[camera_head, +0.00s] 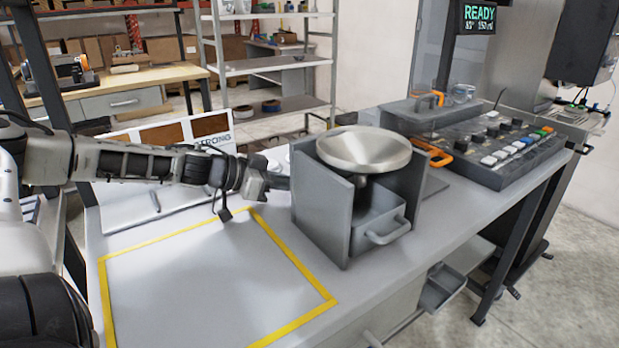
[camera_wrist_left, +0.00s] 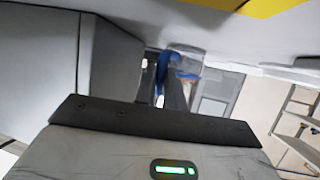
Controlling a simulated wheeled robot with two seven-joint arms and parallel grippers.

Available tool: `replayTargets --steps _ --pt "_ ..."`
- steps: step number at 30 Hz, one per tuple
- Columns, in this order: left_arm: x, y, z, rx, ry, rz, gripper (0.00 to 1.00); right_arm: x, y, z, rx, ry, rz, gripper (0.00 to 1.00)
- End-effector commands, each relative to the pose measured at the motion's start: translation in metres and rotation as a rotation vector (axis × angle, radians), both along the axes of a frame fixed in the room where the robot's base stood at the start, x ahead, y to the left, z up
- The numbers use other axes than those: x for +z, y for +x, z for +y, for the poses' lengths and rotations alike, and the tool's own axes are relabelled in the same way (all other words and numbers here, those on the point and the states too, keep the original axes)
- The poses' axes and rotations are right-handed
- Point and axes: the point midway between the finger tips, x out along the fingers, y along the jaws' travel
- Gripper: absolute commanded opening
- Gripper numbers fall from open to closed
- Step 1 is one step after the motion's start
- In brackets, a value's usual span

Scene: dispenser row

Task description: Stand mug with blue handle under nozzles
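In the left wrist view, a blue handle (camera_wrist_left: 162,68) shows just past my left gripper's dark fingers, next to a pale, partly see-through shape that may be the mug's body. The mug is not visible in the head view. My left gripper (camera_head: 279,183) reaches in from the left, low above the bench, and its tip ends at the left side of a grey boxy housing. The fingers look close to the handle, but I cannot tell whether they are shut on it. No nozzles can be made out for certain. My right gripper is not in view.
The grey housing (camera_head: 318,208) carries a wide metal bowl (camera_head: 364,149) and has a handled drawer (camera_head: 380,222). A yellow-outlined area (camera_head: 200,285) on the bench is clear. A control panel (camera_head: 500,150) stands at the right, below a READY display (camera_head: 480,17).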

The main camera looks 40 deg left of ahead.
Motion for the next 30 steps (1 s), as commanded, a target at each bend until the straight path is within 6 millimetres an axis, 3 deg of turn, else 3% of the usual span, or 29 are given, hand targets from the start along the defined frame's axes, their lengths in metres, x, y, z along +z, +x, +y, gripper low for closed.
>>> replayTargets --steps 13,24,30 --pt "0.01 0.0 0.0 -0.001 0.001 -0.003 0.0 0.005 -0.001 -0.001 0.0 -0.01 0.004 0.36" --pt "0.074 0.001 0.0 -0.002 0.001 -0.005 0.0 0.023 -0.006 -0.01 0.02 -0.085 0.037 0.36" --pt "0.095 0.001 0.0 -0.002 0.001 -0.003 0.0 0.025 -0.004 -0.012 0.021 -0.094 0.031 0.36"
